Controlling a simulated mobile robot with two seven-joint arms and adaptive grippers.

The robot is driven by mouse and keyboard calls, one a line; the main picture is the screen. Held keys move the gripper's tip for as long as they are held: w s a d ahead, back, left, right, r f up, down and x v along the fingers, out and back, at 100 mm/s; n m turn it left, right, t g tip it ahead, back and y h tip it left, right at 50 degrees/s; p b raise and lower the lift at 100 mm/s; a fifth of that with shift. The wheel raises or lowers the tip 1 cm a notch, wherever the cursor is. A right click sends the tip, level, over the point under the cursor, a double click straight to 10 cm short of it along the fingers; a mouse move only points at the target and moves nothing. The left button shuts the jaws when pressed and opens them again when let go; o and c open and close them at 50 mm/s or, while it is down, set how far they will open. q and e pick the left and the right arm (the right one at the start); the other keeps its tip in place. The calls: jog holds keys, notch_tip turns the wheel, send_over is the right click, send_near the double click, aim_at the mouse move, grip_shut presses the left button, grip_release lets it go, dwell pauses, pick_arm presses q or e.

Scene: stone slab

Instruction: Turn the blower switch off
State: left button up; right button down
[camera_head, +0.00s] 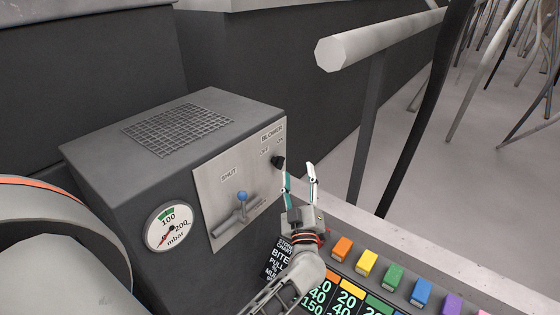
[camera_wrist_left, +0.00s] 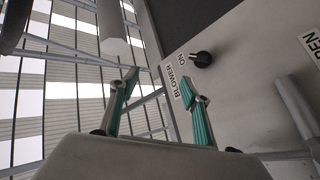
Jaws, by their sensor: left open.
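The blower switch is a small black knob (camera_head: 278,162) on the light panel (camera_head: 216,185) of a dark grey box. The labels BLOWER, OFF and ON sit above it in the head view. In the left wrist view the knob (camera_wrist_left: 202,59) shows fully, and its pointer seems to face the ON label. My left gripper (camera_head: 300,170) is open and empty, its fingers pointing up just right of the knob. In the left wrist view the knob lies to the right of both fingertips (camera_wrist_left: 157,78), outside the jaws. My right gripper is not in view.
A blue-tipped lever (camera_head: 242,197) marked SHUT and a pressure gauge (camera_head: 168,227) are on the same box. A pale rail (camera_head: 380,38) rises behind the gripper. Several coloured blocks (camera_head: 366,262) line a ledge at lower right.

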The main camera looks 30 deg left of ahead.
aim_at(282, 164)
pick_arm(q)
jog(key=w+a+f+n+g, duration=0.1)
jog(key=w+a+n+g, duration=0.1)
jog(key=a+n+g, duration=0.1)
jog(key=w+a+f+n+g, duration=0.1)
jog(key=w+a+n+g, duration=0.1)
jog(key=g, duration=0.3)
jog(key=w+a+f+n+g+y+p, duration=0.1)
jog(key=w+a+n+g, duration=0.1)
jog(key=a+n+g, duration=0.2)
jog(key=shift+a+n, duration=0.4)
jog(key=c, duration=1.1)
